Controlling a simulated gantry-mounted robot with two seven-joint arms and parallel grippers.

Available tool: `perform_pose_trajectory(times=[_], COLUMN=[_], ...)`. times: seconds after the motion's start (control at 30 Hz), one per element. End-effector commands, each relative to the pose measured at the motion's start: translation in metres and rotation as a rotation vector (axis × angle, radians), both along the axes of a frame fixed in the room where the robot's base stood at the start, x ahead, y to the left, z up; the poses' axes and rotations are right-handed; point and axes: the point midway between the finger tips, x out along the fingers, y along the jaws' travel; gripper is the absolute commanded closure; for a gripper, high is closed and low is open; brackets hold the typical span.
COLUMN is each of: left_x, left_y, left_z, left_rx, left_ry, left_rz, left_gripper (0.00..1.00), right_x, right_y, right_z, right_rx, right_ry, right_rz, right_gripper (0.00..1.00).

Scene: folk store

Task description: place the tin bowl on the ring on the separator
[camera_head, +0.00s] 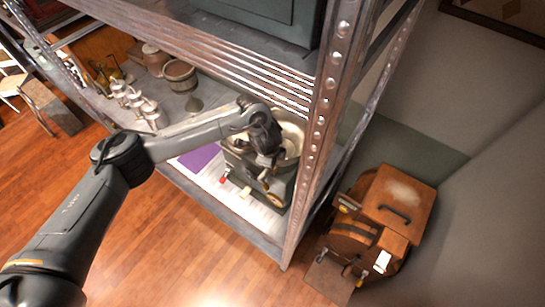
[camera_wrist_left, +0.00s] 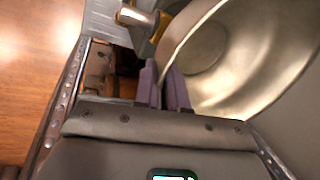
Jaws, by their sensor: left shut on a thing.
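The tin bowl (camera_head: 292,133) is a wide, pale metal bowl at the top of the separator (camera_head: 278,188), a dark grey machine on the shelf. My left gripper (camera_head: 268,158) reaches over the separator from the left. In the left wrist view its two fingers (camera_wrist_left: 167,86) are shut on the near rim of the tin bowl (camera_wrist_left: 255,55), whose inside faces the camera. The ring under the bowl is hidden, so I cannot tell whether the bowl touches it. My right gripper is not in view.
A metal shelf post (camera_head: 318,130) stands just right of the separator, and an upper shelf (camera_head: 225,55) hangs above. A purple sheet (camera_head: 198,158) lies on the lower shelf. A wooden machine (camera_head: 375,225) stands at right.

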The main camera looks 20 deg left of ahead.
Motion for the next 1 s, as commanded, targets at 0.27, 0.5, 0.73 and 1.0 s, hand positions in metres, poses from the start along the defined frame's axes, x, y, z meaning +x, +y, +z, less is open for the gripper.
perform_pose_trajectory(times=[0.27,0.5,0.73,1.0], left_x=[0.001,0.001,0.000,-0.003], left_y=[0.000,0.000,0.000,-0.001], left_z=[-0.005,-0.006,-0.006,0.006], left_rx=[-0.001,-0.001,-0.001,-0.001], left_ry=[-0.003,-0.002,-0.001,-0.001], left_rz=[0.001,0.000,0.000,-0.002], left_gripper=[1.00,0.63,0.59,0.59], right_x=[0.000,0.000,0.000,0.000], right_y=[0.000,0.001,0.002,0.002], right_z=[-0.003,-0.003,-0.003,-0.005], right_rx=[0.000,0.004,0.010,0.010], right_ry=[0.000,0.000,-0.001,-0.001], right_rz=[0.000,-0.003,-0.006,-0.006], right_gripper=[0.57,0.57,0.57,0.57])
